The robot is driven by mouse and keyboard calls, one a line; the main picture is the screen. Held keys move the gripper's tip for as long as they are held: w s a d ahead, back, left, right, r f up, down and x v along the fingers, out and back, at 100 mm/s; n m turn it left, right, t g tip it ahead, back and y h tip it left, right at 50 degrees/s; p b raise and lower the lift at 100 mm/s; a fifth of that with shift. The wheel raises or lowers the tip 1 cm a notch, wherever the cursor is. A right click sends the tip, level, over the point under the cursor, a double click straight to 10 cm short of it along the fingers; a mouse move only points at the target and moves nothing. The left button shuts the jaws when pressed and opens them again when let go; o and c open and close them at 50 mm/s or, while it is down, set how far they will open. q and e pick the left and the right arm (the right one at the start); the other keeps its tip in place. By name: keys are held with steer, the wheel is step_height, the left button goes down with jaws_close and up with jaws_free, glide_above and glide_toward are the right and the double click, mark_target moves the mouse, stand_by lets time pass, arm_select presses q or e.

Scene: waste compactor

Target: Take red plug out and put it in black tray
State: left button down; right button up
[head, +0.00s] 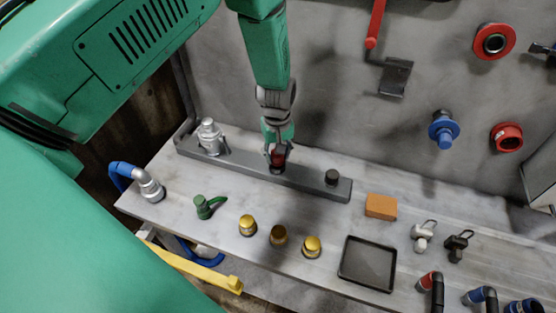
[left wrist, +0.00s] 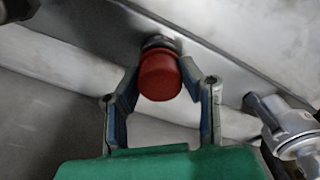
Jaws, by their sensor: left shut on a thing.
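The red plug (head: 277,157) is at the middle of the long grey bar in the head view. My left gripper (head: 278,163) is over it from above, with its fingers around it. In the left wrist view the red plug (left wrist: 160,75) is a rounded cap on a dark base at the bar, and the fingers of my left gripper (left wrist: 160,88) are closed on its two sides. Whether the plug still sits in the bar cannot be told. The black tray (head: 368,264) lies flat and empty on the table's front right. My right gripper is not in view.
A silver fitting (head: 210,136) and a black knob (head: 332,177) stand on the grey bar (head: 312,183). An orange block (head: 381,206) lies behind the tray. Several yellow knobs (head: 247,225) and a green handle (head: 207,206) stand in front. The wall behind holds a red lever (head: 375,25).

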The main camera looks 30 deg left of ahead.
arm_select(q)
steer(key=shift+r, duration=2.35)
